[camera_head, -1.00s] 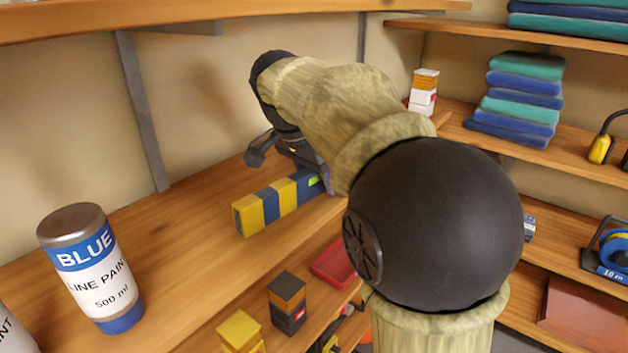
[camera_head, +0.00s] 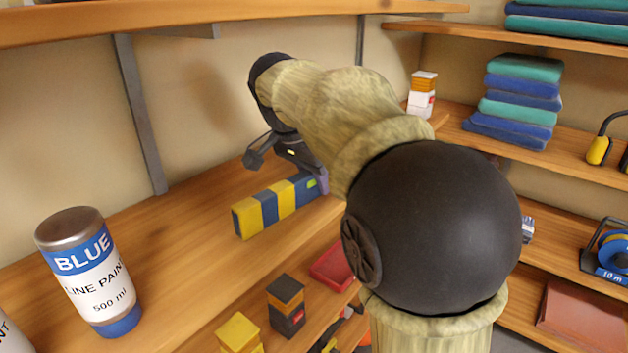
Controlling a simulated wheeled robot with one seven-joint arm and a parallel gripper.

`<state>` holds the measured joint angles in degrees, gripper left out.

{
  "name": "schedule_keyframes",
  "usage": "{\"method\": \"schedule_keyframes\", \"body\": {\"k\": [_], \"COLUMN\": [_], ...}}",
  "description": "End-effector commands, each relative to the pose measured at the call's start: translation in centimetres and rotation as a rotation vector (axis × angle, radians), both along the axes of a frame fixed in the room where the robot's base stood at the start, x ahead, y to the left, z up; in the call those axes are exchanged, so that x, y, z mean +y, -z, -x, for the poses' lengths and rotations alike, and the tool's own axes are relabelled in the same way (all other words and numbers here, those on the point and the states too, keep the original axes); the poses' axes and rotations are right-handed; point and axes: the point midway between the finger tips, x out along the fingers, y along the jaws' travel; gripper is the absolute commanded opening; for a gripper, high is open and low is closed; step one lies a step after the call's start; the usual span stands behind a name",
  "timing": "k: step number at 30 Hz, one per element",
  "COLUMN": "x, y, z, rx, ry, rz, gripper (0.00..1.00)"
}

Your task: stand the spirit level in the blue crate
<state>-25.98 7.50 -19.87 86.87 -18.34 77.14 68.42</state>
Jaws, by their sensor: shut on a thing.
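The spirit level (camera_head: 270,206) is a bar with yellow and blue bands and a small green patch near its right end. It lies lengthwise along the wooden shelf on the left. My gripper (camera_head: 300,172) is at the level's right end, shut on it. My arm hides part of the gripper and whatever lies behind it. Whether the level is touching the shelf or just clear of it is hard to tell. I see no blue crate in this view.
A blue line paint bottle (camera_head: 90,270) stands on the same shelf at left. A shelf overhangs above. Below are a red tray (camera_head: 333,266) and small boxes (camera_head: 286,305). Folded towels (camera_head: 515,100) and a cable reel (camera_head: 608,252) are on the right shelves. Shelf between bottle and level is clear.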

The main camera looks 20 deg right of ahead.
Motion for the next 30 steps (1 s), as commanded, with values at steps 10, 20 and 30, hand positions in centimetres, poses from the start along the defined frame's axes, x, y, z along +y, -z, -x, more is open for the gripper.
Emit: {"method": "schedule_keyframes", "body": {"k": [10, 20, 30], "x": [-0.1, 0.1, 0.2], "y": [-2.4, -3.4, -3.3], "z": [-0.1, 2.6, 9.6], "rx": [-0.004, -0.003, -0.005], "ry": [0.002, -0.002, -0.002], "rz": [0.000, -0.002, -0.003], "gripper": [0.00, 0.00, 0.00]}}
